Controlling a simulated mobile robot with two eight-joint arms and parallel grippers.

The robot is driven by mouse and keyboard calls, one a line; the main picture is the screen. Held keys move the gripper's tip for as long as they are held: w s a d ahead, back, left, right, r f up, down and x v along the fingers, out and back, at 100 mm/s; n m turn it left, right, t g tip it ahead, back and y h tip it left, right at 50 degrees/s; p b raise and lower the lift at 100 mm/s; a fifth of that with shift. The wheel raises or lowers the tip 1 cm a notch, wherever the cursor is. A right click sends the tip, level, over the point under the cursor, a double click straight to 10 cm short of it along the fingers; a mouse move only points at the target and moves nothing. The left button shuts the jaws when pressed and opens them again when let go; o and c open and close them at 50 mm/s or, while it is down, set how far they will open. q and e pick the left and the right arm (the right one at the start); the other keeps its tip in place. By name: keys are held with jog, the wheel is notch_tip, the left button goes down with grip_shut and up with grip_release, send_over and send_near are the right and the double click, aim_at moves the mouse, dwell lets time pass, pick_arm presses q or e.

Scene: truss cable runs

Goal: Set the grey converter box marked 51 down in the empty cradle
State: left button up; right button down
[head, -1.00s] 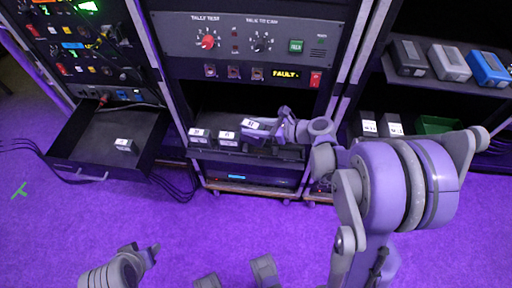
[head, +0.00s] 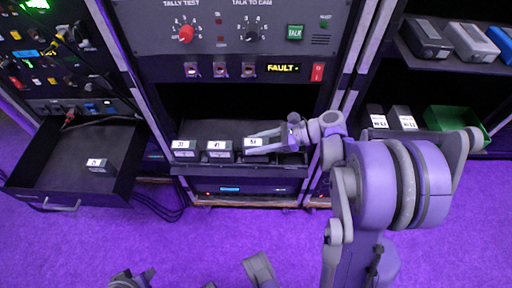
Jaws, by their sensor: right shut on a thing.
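The grey converter box (head: 254,149) has a white label, too small to read surely as 51. It sits level at the right end of a row on the rack's shelf. My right gripper (head: 262,141) is shut on it, coming in from the right. The empty cradle is not clearly visible; the box and my gripper cover that spot, and I cannot tell whether the box rests on its base. Two similar labelled boxes stand to its left, one in the middle (head: 219,153) and one at the left (head: 184,153). My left gripper (head: 134,279) shows only partly at the bottom edge.
An open drawer (head: 40,182) at left holds another labelled box (head: 96,167). A panel with a FAULT display (head: 283,68) is above the shelf. At right are a green bin (head: 455,120), two labelled boxes and several converters on an upper shelf. Purple floor lies open in front.

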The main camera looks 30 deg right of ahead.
jog(key=shift+f, duration=0.85)
jog(key=shift+f, duration=0.1)
jog(key=shift+c, duration=2)
grip_release()
jog(key=shift+d+r, duration=0.1)
jog(key=shift+r, duration=0.1)
jog(key=p+v, duration=0.1)
jog(key=v, duration=1)
jog(key=shift+s+d+p, duration=0.15)
jog(key=shift+d+p, duration=0.15)
jog(key=shift+p, duration=0.05)
jog(key=shift+r, duration=0.1)
